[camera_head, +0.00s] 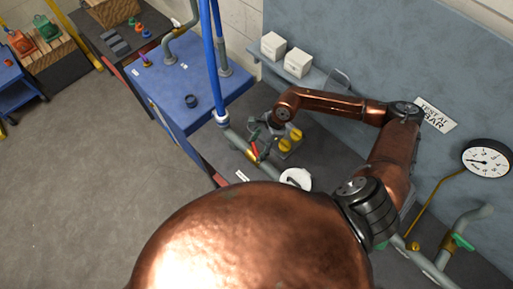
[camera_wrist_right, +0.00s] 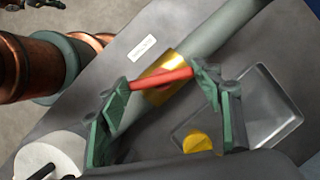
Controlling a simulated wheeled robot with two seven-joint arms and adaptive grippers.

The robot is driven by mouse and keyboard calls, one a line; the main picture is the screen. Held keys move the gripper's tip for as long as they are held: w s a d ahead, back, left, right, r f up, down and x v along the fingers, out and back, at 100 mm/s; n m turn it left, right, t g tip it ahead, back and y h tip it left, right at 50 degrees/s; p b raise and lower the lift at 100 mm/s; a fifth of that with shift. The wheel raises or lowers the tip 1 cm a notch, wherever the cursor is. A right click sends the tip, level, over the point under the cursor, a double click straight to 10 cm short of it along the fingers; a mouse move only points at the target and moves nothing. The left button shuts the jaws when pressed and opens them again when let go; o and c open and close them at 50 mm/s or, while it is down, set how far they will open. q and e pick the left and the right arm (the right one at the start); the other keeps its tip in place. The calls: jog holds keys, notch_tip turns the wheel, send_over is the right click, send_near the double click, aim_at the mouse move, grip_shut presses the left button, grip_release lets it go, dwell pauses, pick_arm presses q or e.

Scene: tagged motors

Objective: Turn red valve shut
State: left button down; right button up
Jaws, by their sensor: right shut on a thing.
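The red valve handle (camera_head: 254,150) sits on a brass valve body (camera_head: 250,156) in a grey pipe on the dark bench. In the right wrist view the red handle (camera_wrist_right: 160,78) lies slantwise across the pipe over the brass body (camera_wrist_right: 158,95). My right gripper (camera_head: 262,136) reaches down over the valve. In the right wrist view its green-padded fingers (camera_wrist_right: 163,77) stand at the two ends of the handle, shut on it. The gripper hides part of the valve in the head view. My left gripper is not in view.
A metal tray (camera_wrist_right: 255,110) with yellow knobs (camera_head: 290,140) lies beside the valve. A white round thing (camera_head: 296,179) is near the pipe. A blue upright pipe (camera_head: 212,70) and blue cabinet (camera_head: 185,85) stand left. White boxes (camera_head: 298,63) sit on a wall shelf; a gauge (camera_head: 487,158) is at right.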

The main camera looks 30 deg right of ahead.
jog(key=m, duration=0.2)
jog(key=m+t+b, duration=0.1)
jog(key=shift+s+f+m+h, duration=0.1)
jog(key=shift+s+m+h, duration=0.05)
jog(key=shift+m+h, duration=0.2)
jog(key=m+t+b, duration=0.1)
jog(key=m, duration=0.1)
jog(key=shift+a+m+h, duration=0.15)
jog(key=shift+m+h, duration=0.1)
jog(key=shift+m, duration=0.1)
jog(key=m+t+h+b, duration=0.1)
jog(key=m+b, duration=0.1)
jog(key=m, duration=0.1)
jog(key=shift+s, duration=0.1)
jog(key=shift+m+h+b, duration=0.5)
jog(key=shift+m+b, duration=0.45)
jog(key=shift+m, duration=0.55)
jog(key=o, duration=1.2)
jog(key=shift+c, duration=0.2)
jog(key=shift+r+t, duration=0.2)
jog(key=shift+t, duration=0.1)
jog(key=v, duration=1.1)
jog(key=shift+r, duration=0.4)
